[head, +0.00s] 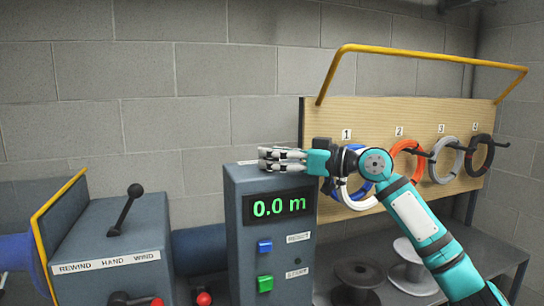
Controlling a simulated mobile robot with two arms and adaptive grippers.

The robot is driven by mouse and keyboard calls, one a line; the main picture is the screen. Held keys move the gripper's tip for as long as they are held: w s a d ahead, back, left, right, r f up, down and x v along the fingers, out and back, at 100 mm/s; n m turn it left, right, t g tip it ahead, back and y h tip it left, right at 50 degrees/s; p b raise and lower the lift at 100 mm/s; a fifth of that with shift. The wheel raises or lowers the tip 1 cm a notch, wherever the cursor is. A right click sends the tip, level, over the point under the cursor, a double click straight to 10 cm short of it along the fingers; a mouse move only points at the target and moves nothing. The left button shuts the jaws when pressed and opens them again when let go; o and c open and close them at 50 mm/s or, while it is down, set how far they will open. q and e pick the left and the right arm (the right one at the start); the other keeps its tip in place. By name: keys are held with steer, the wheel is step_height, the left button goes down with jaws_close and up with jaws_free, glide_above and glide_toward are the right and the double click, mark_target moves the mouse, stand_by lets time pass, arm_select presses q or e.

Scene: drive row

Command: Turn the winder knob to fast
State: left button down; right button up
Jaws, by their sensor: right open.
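No knob marked fast can be made out in the head view. The grey winder housing (105,240) at the left has a black ball-ended lever (128,208) on top, above a label reading REWIND HAND WIND. A red-tipped handle (155,302) and a red ball (204,299) show partly at the bottom edge. My right gripper (262,160) is open and empty, pointing left above the top of the grey counter box (233,235). It is well to the right of the lever. My left gripper is out of view.
The counter box has a display (280,205) reading 0.0 m, a blue button (264,246) and a green button (265,283). Behind it, a wooden board (440,75) carries several numbered coils under a yellow bar (430,58). Spools (357,275) stand at the lower right.

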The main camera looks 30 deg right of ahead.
steer(key=c, duration=1.2)
